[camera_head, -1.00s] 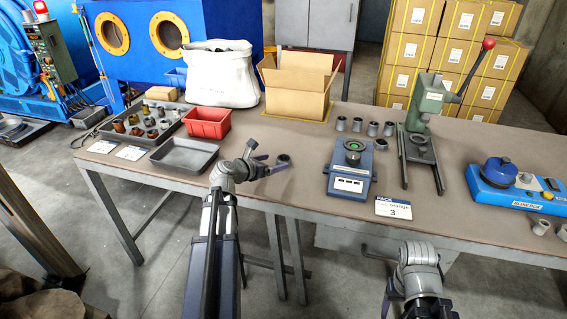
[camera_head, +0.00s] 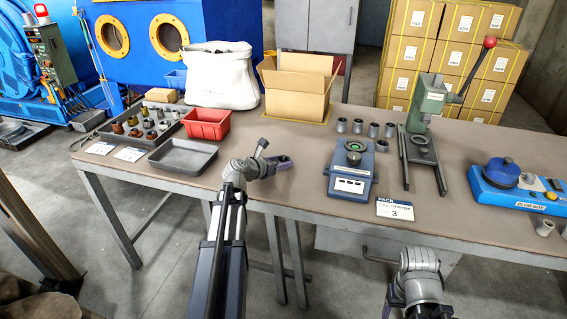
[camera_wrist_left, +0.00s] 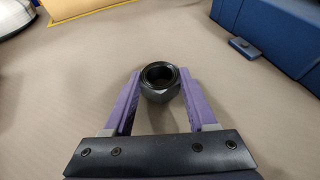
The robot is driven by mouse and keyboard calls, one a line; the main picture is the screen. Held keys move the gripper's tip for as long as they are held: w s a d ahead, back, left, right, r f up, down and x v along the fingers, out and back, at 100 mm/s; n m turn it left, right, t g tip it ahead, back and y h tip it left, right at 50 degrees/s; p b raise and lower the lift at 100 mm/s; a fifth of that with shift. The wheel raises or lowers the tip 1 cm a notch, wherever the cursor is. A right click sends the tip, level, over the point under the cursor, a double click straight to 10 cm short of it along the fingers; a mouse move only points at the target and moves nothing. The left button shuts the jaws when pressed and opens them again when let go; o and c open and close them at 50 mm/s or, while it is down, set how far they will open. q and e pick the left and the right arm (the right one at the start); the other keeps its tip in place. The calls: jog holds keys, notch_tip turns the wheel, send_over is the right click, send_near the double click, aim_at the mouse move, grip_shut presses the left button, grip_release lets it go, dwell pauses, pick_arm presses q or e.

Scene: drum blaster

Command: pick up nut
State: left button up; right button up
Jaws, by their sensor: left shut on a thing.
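The nut (camera_wrist_left: 160,92) is a dark metal hex nut with a round hole, seen in the left wrist view between the tips of my left gripper's purple fingers. My left gripper (camera_wrist_left: 159,88) is shut on it, close above the brown tabletop; I cannot tell whether the nut still touches the table. In the head view my left gripper (camera_head: 284,162) is left of the blue device (camera_head: 351,184), and the nut is not clearly visible there. My right arm shows at the lower right, below the table edge, and its finger opening is not clear.
A grey tray (camera_head: 157,164), a red bin (camera_head: 228,124) and a tray of parts (camera_head: 112,142) stand on the left. An open cardboard box (camera_head: 293,103), several grey cylinders (camera_head: 357,125) and a green press (camera_head: 428,105) stand behind.

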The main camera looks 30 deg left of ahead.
pick_arm(q)
grip_shut()
jog(key=shift+r, duration=0.1)
pick_arm(e)
jog(key=shift+r, duration=0.15)
